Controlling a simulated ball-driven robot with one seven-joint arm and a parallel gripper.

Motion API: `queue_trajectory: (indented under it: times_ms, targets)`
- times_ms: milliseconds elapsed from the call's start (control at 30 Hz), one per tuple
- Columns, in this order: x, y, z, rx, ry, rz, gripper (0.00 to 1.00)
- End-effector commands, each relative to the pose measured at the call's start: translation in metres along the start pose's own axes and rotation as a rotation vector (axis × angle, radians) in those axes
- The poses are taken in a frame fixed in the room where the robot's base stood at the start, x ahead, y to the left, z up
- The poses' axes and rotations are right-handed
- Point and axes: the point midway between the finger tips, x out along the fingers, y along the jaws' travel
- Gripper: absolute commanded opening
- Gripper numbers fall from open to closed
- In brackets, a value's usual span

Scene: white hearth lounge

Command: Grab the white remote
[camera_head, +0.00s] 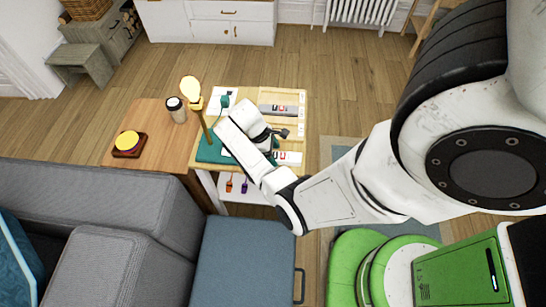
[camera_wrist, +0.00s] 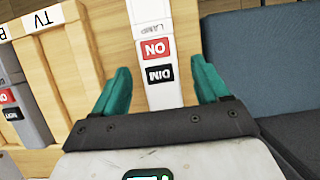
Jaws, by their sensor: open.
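The white remote (camera_wrist: 153,14), with a lamp label and red and black buttons, lies between my gripper's fingers in the wrist view. In the head view the white remote (camera_head: 290,158) lies in the near slot of a wooden holder. My gripper (camera_wrist: 160,78) is open, with one teal finger on each side of the remote. I cannot tell whether either finger touches it. In the head view my gripper (camera_head: 283,134) is over the holder, partly hidden by my wrist.
A grey remote (camera_wrist: 27,108) lies in the neighbouring slot of the wooden holder (camera_wrist: 72,62). A blue-grey seat (camera_wrist: 275,60) lies beside the table.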

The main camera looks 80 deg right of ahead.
Motion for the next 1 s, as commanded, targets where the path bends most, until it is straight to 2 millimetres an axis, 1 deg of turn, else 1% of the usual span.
queue_trajectory:
  times_ms: [133,167,800,1000]
  targets:
    - [-0.0001,0.0,0.0,0.0,0.0,0.0,0.74]
    - [-0.0002,0.0,0.0001,0.0,0.0,0.0,0.73]
    - [-0.0007,0.0,-0.0002,0.0,0.0,0.0,0.11]
    - [-0.0012,0.0001,-0.0001,0.0,0.0,0.001,0.11]
